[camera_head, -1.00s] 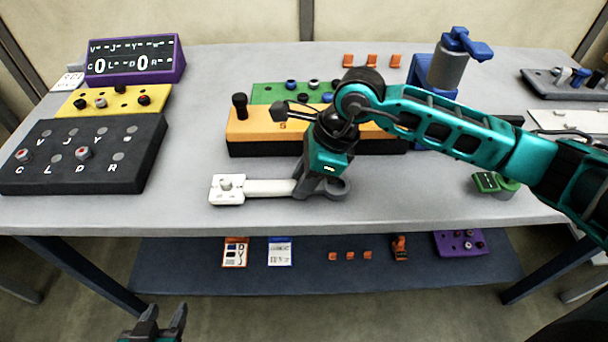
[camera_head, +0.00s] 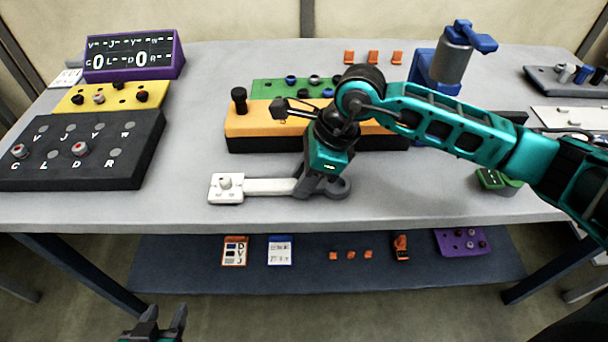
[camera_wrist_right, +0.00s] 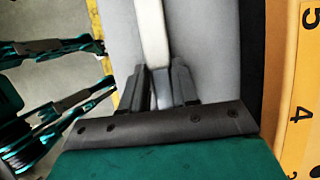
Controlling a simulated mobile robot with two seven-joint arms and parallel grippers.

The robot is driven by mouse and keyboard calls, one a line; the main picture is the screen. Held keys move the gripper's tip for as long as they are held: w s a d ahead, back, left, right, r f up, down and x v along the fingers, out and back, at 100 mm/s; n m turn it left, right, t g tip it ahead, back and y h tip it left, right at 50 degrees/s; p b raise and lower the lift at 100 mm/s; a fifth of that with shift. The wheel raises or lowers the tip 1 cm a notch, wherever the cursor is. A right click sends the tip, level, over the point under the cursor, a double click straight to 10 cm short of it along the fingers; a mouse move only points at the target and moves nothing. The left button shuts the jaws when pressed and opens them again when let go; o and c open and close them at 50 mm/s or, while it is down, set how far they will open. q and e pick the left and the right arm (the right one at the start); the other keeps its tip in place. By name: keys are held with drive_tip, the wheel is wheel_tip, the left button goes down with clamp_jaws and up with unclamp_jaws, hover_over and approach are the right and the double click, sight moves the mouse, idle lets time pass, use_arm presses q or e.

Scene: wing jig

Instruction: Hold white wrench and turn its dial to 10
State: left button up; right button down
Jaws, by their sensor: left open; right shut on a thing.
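The white wrench (camera_head: 262,187) lies along the front of the grey table, with its grey ring end (camera_head: 337,189) at the right. Its white block with the round dial (camera_head: 225,184) is at the left end; the dial's setting is too small to read. My right gripper (camera_head: 308,190) is shut on the wrench handle near the ring end. In the right wrist view the handle (camera_wrist_right: 153,40) runs up from between the two dark fingers (camera_wrist_right: 160,88). My left gripper (camera_head: 162,322) is open and empty, low in front of the table, well away from the dial.
An orange block (camera_head: 262,127) and a green block (camera_head: 262,91) stand behind the wrench. A black lettered panel (camera_head: 110,175), a yellow block (camera_head: 120,97) and a purple display (camera_head: 130,57) are at the left. A blue stand (camera_head: 428,75) is behind my right arm. The table left of the dial is clear.

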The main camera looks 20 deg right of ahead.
drive_tip(key=c, duration=0.8)
unclamp_jaws()
drive_tip(key=shift+f, duration=0.1)
drive_tip(key=shift+f, duration=0.1)
drive_tip(key=v, duration=1.3)
